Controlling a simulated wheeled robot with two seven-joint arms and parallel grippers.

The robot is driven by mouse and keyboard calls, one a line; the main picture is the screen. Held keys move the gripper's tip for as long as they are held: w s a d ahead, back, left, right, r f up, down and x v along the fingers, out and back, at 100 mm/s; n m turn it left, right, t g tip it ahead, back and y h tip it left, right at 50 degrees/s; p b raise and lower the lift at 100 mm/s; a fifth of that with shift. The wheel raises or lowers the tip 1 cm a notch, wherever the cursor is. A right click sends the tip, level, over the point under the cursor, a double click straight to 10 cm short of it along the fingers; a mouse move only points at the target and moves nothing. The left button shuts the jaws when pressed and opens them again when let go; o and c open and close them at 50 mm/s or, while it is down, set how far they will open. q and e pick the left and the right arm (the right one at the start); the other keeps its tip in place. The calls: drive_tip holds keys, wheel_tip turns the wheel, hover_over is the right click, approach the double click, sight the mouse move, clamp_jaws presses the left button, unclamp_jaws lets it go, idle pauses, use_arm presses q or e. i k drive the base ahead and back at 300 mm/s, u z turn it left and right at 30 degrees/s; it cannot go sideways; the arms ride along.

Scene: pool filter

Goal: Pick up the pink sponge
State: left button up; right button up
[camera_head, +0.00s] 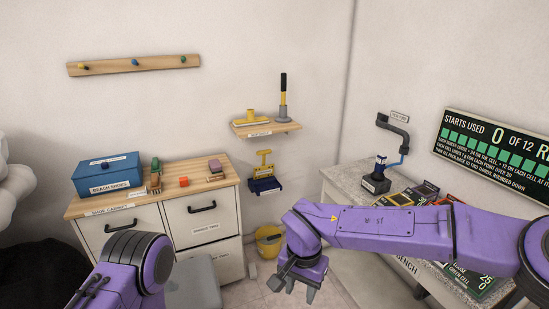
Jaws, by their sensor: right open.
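A small pinkish block (215,167), which looks like the pink sponge, sits on the wooden top of the drawer cabinet (222,178), near its right end. It is small in the view and its details are hard to tell. My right gripper (299,291) hangs open and empty, fingers down, in front of the cabinet, to the right of and well apart from the block. My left gripper (88,290) is at the bottom left, partly cut off by the frame edge; its jaws are unclear.
A wall shelf (268,130) hangs at the right. A yellow bucket (268,243) stands on the floor. A stone bench (345,182) is at the right.

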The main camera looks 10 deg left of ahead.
sight(215, 166)
drive_tip(key=z, duration=0.6)
drive_tip(key=i, duration=1.85)
drive_tip(key=u, duration=1.3)
drive_tip(key=i, duration=0.8)
drive_tip(key=u, duration=0.9)
drive_tip(key=i, duration=0.8)
drive_tip(key=u, duration=0.15)
